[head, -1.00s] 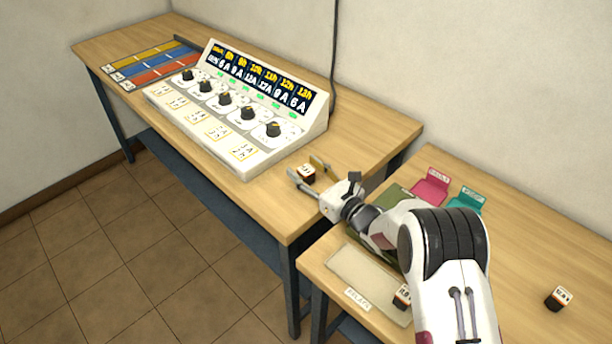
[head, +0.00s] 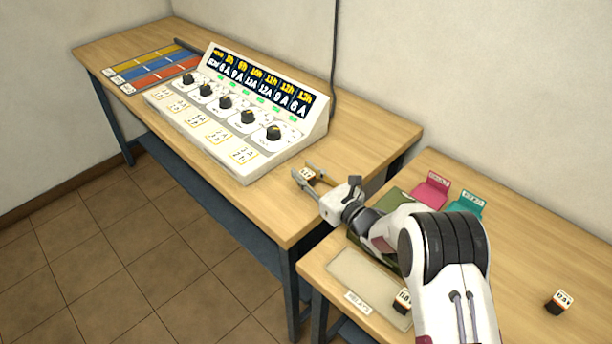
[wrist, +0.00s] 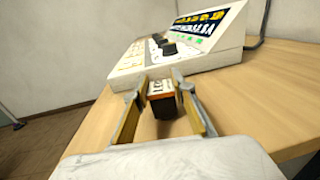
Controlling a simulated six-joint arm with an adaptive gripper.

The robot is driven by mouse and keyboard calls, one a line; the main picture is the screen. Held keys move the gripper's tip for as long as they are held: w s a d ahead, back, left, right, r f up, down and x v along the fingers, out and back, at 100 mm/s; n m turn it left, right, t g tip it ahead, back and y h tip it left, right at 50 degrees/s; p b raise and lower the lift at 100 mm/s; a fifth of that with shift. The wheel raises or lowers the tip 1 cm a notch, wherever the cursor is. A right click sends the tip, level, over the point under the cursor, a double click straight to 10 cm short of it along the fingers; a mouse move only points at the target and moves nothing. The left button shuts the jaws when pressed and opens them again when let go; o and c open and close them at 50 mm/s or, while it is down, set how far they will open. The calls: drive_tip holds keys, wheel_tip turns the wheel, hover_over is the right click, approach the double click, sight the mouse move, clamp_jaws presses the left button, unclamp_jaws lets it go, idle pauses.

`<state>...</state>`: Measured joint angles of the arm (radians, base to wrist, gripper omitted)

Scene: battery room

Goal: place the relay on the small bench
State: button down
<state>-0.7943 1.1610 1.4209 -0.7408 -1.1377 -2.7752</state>
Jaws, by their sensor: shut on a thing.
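A small relay (head: 307,175), dark below with a white printed top, is at the front right end of the long wooden bench (head: 365,150). My gripper (head: 307,176) is shut on it, one finger on each side. In the wrist view the relay (wrist: 162,98) sits between the two fingertips, with its dark side towards me. I cannot tell whether its base touches the bench top. A second wooden bench (head: 520,255) stands to the right, beneath my arm.
A white console (head: 240,135) with several knobs stands left of my gripper. The right bench holds a beige mat (head: 360,275), a green tray (head: 397,203), pink (head: 432,192) and teal (head: 466,203) holders, and two other relays (head: 403,300) (head: 559,302). Its right part has free room.

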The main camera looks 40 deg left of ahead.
drive_tip(key=shift+r, duration=0.15)
wheel_tip(320, 180, up, 28)
idle(0.8)
drive_tip(key=shift+f, duration=0.2)
idle(0.6)
